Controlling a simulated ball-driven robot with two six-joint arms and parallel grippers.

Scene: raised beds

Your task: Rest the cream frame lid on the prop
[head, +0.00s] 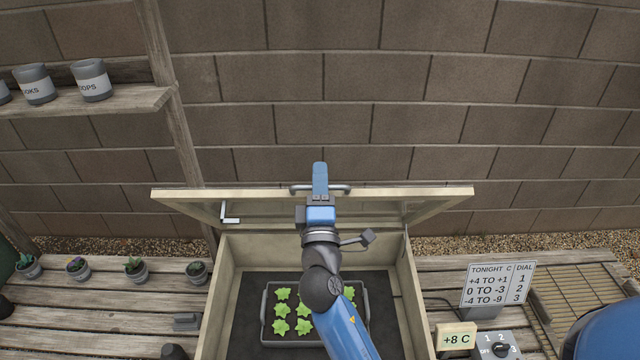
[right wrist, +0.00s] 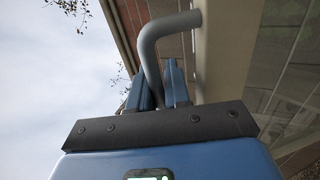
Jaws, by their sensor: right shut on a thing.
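The cream frame lid (head: 420,195) is raised and tilted over the open cold frame (head: 237,240), its front rail high against the wall. My right gripper (head: 320,187) is shut on the lid's grey handle (head: 343,188), at the middle of the rail. In the right wrist view the bent handle (right wrist: 150,48) runs down between the fingers (right wrist: 160,90), beside the lid's cream rail (right wrist: 212,60). A pale L-shaped bracket (head: 229,219) shows at the lid's left underside; I cannot tell whether it is the prop. My left gripper is out of view.
A dark tray (head: 264,312) of green seedlings lies inside the frame, partly behind my arm. Small pots (head: 137,270) stand on slats to the left. A dial box (head: 497,345), a +8 C display (head: 456,337) and a temperature sign (head: 497,287) stand right. A block wall rises behind.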

